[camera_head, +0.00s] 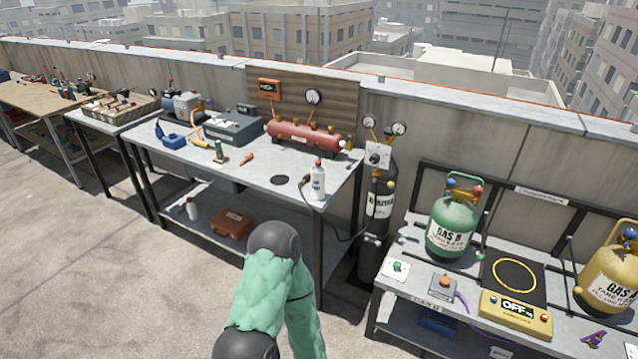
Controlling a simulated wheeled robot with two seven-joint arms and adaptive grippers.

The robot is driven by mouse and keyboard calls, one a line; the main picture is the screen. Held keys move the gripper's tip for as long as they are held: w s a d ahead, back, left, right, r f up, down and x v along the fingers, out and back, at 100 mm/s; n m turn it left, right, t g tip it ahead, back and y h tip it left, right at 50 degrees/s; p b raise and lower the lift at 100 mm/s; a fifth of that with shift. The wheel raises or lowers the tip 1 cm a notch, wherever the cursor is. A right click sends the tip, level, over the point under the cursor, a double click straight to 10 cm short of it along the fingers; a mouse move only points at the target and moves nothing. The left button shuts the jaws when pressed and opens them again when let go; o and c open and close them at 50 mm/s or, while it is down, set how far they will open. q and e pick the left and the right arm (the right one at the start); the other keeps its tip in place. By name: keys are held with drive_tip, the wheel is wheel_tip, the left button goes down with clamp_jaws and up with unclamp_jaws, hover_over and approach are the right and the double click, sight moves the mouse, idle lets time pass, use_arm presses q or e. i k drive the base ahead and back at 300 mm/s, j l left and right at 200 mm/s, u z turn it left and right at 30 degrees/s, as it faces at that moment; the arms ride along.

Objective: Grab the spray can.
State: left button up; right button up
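A white can or bottle with a red top and dark lettering (318,182) stands upright near the right front corner of the middle workbench (255,180). It looks like the spray can, but its label is too small to read. A second white container (192,208) is on the bench's lower shelf. One of my arms, in a green sleeve with dark joints, rises at the bottom centre, in front of the bench. Neither gripper shows in this view.
A red tank (303,136) and a grey box (233,128) are at the bench's back. A black cylinder (377,205) stands right of the bench. A green gas tank (453,222) is on the right-hand stand. Open floor (70,275) lies at left.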

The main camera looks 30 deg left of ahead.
sight(318, 173)
drive_tip(key=u, duration=0.5)
drive_tip(key=i+u, duration=0.2)
drive_tip(key=u, duration=0.2)
drive_tip(key=i+u, duration=0.25)
drive_tip(key=u, duration=0.15)
drive_tip(key=i+l+u, duration=0.1)
drive_tip(key=u, duration=0.3)
drive_tip(key=i+l+u, duration=0.2)
drive_tip(key=u, duration=0.2)
drive_tip(key=i, duration=0.05)
